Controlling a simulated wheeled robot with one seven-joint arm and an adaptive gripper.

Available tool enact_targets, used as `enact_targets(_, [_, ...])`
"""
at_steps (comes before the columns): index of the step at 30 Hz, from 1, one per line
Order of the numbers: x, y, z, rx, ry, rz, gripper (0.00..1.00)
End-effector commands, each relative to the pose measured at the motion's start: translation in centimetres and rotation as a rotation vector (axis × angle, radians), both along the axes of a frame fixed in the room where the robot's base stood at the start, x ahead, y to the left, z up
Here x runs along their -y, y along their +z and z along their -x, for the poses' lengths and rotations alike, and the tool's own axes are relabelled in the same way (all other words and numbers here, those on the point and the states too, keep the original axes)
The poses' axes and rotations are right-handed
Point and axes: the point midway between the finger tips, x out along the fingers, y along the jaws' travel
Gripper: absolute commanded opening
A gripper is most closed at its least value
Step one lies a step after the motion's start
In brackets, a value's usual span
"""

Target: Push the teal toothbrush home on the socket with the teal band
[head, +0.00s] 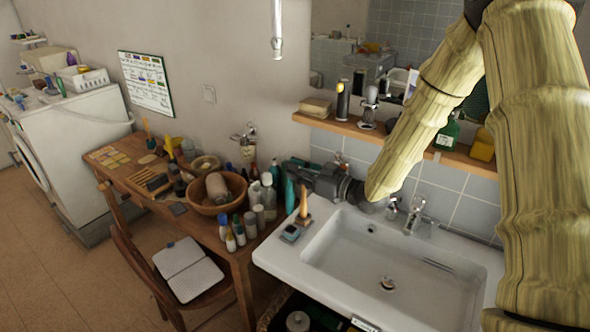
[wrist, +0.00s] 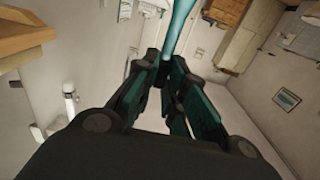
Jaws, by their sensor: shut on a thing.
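My gripper (head: 296,168) reaches in from the right above the back left corner of the sink. It is shut on the teal toothbrush, whose smooth teal handle (wrist: 182,25) rises from between the fingers (wrist: 172,65) in the wrist view. In the head view an upright teal piece (head: 290,193) shows just under the fingers and looks like the toothbrush. Below it, on the sink corner, is a small dark holder (head: 292,232) with a bluish top. A tan upright handle (head: 304,203) stands at its back. I cannot make out the teal band or the socket opening.
The white sink (head: 390,265) lies to the right with a tap (head: 413,215) behind it. Several bottles (head: 262,195) and a wooden bowl (head: 205,206) crowd the desk at left. A wooden shelf (head: 345,126) with toiletries runs along the wall behind my gripper.

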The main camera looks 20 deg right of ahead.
Motion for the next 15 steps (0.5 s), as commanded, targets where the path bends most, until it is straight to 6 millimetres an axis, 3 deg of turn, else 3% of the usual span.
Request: enact_targets(15, [0.1,-2.7,0.1,0.000,-0.001,0.000,0.00])
